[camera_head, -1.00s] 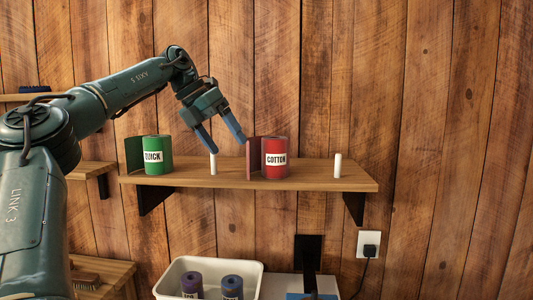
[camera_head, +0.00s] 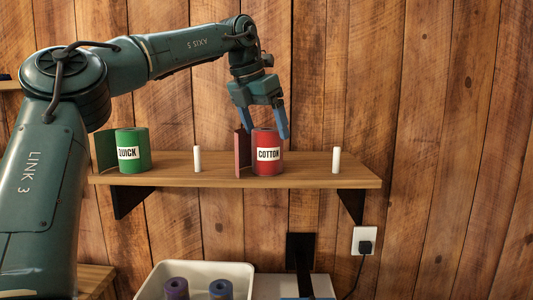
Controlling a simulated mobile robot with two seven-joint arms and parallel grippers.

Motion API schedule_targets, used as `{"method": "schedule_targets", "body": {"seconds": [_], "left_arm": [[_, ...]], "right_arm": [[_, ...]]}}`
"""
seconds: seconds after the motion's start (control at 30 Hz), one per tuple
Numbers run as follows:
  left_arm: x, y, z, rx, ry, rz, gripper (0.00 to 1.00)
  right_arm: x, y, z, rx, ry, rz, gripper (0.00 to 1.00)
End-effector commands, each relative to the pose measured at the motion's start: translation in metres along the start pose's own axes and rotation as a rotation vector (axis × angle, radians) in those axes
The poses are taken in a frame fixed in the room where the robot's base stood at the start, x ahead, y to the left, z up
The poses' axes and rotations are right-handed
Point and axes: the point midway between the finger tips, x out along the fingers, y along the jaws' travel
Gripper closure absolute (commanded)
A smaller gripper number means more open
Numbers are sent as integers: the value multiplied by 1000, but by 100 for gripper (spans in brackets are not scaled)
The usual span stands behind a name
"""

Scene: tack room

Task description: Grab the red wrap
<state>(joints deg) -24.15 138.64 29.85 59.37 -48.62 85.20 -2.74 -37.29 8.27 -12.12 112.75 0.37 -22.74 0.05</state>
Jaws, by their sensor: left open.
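The red wrap (camera_head: 267,140) is a rolled red wrap with a loose flap on its left and a white label reading "COTTON". It stands upright on the wooden wall shelf (camera_head: 225,182), right of the middle. My left gripper (camera_head: 264,128) points down above the red wrap with its blue fingers apart. One finger shows near the wrap's left side by the flap, and the other at its upper right edge. Whether the fingers touch the wrap I cannot tell. My right gripper is not in view.
A green wrap (camera_head: 133,147) stands on the shelf's left. White pegs stand at mid shelf (camera_head: 197,159) and at the right (camera_head: 336,160). Below, a white bin (camera_head: 245,268) holds a purple roll (camera_head: 176,289) and a blue roll (camera_head: 221,289). A socket with a black plug (camera_head: 365,242) is on the wall.

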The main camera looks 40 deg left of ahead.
Motion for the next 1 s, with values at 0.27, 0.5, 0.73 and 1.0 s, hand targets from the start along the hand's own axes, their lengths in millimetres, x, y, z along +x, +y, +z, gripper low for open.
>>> {"method": "schedule_targets", "body": {"seconds": [0.27, 0.5, 0.73, 1.0], "left_arm": [[26, 5, 1, -1, 1, -3, 16], [55, 8, 1, -1, -1, -2, 16], [57, 8, 1, -1, -3, 0, 16], [57, 8, 1, -1, -3, 0, 35]], "right_arm": [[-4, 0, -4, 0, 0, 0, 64], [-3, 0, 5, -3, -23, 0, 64], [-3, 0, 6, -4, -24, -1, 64], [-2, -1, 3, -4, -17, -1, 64]]}}
